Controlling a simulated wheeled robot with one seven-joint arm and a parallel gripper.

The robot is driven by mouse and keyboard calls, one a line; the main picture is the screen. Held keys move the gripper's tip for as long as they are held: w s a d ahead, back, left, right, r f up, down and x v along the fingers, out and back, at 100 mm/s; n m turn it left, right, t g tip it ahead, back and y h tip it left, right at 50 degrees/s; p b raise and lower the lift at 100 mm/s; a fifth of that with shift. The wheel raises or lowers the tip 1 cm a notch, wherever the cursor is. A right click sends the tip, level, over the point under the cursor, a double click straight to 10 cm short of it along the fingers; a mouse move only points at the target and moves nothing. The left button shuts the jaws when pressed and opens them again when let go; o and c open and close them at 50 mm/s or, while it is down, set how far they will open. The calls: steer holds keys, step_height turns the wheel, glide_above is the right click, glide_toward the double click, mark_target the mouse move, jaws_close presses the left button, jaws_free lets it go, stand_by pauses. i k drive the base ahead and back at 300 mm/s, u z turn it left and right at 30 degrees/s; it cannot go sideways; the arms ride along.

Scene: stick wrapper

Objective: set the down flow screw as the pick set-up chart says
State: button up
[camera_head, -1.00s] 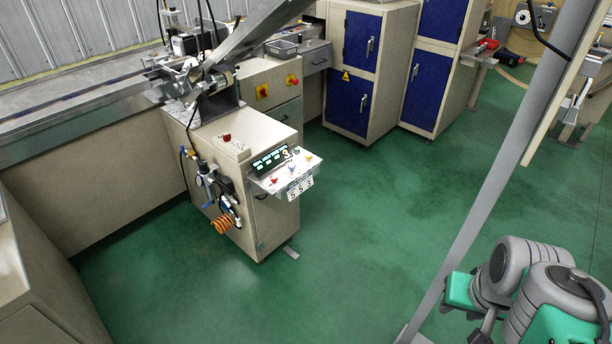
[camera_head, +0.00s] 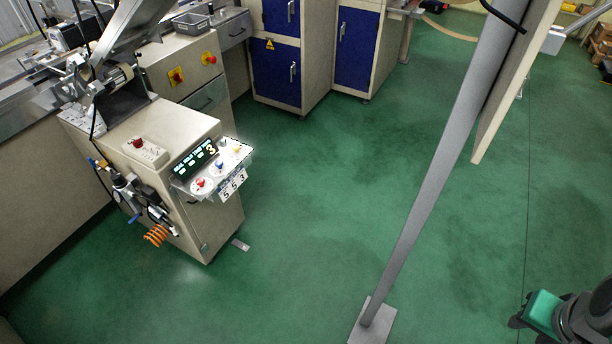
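The beige machine cabinet (camera_head: 165,130) stands at the left. The down flow screw is too small to pick out. A board (camera_head: 515,80) on a grey post shows nearly edge-on; its face is not readable, and I cannot tell if it is the chart. Only part of my arm shows, lower right; my gripper is not in view.
The grey post (camera_head: 440,150) rises from a floor plate (camera_head: 372,322) between the machine and my arm. Blue-doored cabinets (camera_head: 290,55) stand at the back. The green floor (camera_head: 310,210) between machine and post is clear. A small metal plate (camera_head: 241,245) lies by the cabinet foot.

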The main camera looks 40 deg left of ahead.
mark_target(200, 181)
steer(key=z, duration=1.05)
steer(key=k, duration=0.65)
steer(key=u, duration=2.9)
steer(key=i, duration=0.5)
steer(key=u, duration=0.05)
